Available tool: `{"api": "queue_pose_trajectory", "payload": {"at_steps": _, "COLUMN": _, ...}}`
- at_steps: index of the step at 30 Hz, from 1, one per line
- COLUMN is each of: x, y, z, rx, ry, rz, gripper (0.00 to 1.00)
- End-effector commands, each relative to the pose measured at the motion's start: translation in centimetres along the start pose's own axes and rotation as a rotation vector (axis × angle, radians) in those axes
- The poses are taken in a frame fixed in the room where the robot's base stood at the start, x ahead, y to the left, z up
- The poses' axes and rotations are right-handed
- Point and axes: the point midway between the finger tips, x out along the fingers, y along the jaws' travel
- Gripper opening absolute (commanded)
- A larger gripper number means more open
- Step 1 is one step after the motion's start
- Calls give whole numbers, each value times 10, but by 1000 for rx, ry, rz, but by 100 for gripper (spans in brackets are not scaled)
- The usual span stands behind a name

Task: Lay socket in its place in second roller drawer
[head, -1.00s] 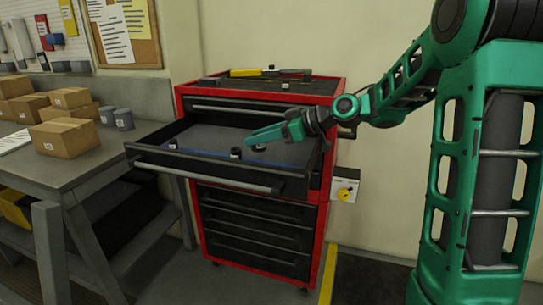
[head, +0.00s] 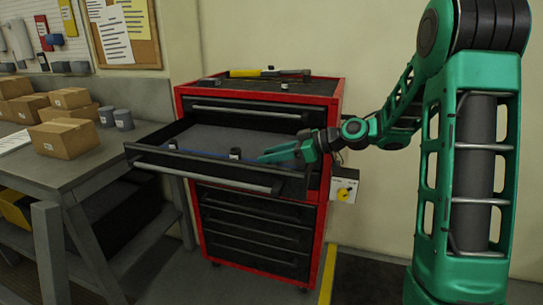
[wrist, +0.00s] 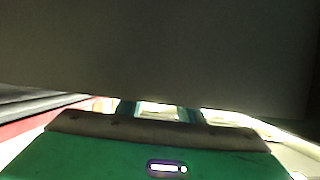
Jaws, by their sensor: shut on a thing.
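The second roller drawer (head: 205,174) is pulled out of the red cabinet, below a closed top drawer. My green gripper (head: 266,157) is low inside the drawer's right half, just right of the middle socket. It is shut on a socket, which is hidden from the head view. In the wrist view, my fingers (wrist: 158,110) show only in part under a large dark surface, and the held socket cannot be made out.
The red cabinet top (head: 310,88) holds a yellow-handled tool (head: 250,72) and small dark items. A grey workbench (head: 75,165) with cardboard boxes (head: 62,138) and two grey cups stands at left. The drawer's front wall and right side are close to my gripper.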

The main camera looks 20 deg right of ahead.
Motion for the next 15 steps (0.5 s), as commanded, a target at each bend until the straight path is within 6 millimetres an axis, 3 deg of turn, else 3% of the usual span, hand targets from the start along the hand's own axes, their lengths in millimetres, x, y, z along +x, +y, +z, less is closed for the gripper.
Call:
{"api": "queue_pose_trajectory", "payload": {"at_steps": 1, "x": 1, "y": 0, "z": 1, "rx": 0, "ry": 0, "rz": 0, "gripper": 7}}
{"api": "queue_pose_trajectory", "payload": {"at_steps": 2, "x": 1, "y": 0, "z": 1, "rx": 0, "ry": 0, "rz": 0, "gripper": 38}}
{"api": "queue_pose_trajectory", "payload": {"at_steps": 4, "x": 1, "y": 0, "z": 1, "rx": 0, "ry": 0, "rz": 0, "gripper": 52}}
{"api": "queue_pose_trajectory", "payload": {"at_steps": 15, "x": -2, "y": 0, "z": -1, "rx": 0, "ry": 0, "rz": 0, "gripper": 52}}
